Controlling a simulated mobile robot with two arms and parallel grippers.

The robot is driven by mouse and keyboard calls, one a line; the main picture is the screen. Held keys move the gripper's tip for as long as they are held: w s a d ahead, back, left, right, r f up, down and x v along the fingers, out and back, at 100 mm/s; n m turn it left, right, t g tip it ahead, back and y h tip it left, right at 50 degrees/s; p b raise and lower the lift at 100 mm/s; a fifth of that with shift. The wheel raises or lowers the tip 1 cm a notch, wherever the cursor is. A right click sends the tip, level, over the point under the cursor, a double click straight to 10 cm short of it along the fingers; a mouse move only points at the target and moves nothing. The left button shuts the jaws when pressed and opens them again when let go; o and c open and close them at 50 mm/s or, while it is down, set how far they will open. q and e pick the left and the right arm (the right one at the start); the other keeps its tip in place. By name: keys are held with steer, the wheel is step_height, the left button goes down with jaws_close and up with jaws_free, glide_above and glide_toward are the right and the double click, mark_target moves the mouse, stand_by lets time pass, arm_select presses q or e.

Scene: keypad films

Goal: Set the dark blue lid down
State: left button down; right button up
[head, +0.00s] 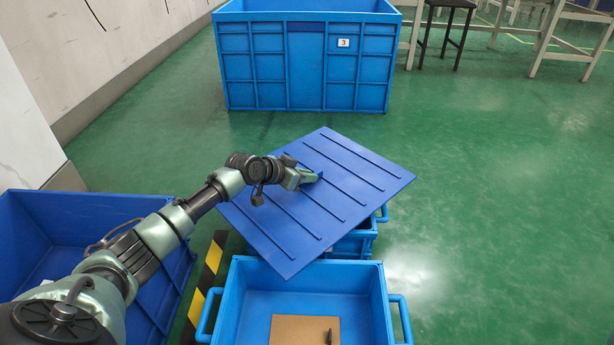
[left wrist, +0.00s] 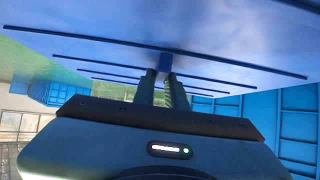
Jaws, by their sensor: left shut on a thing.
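The dark blue lid (head: 325,190) is a flat ribbed panel in the middle of the head view. It hangs slanted over a blue crate (head: 352,246), covering most of it. My left gripper (head: 312,178) is shut on a small handle in the lid's middle. I cannot tell whether the lid touches the crate below. My right gripper is in neither view.
An open blue crate (head: 240,277) with side handles and a brown board (head: 300,329) inside stands in front. A larger dark blue bin (head: 95,205) is at left, beside yellow-black floor tape (head: 208,270). A big blue container (head: 305,65) stands behind. Green floor at right is clear.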

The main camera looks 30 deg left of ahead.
arm_select(q)
steer(key=shift+f+b, duration=0.3)
steer(key=shift+f, duration=0.1)
stand_by(0.5)
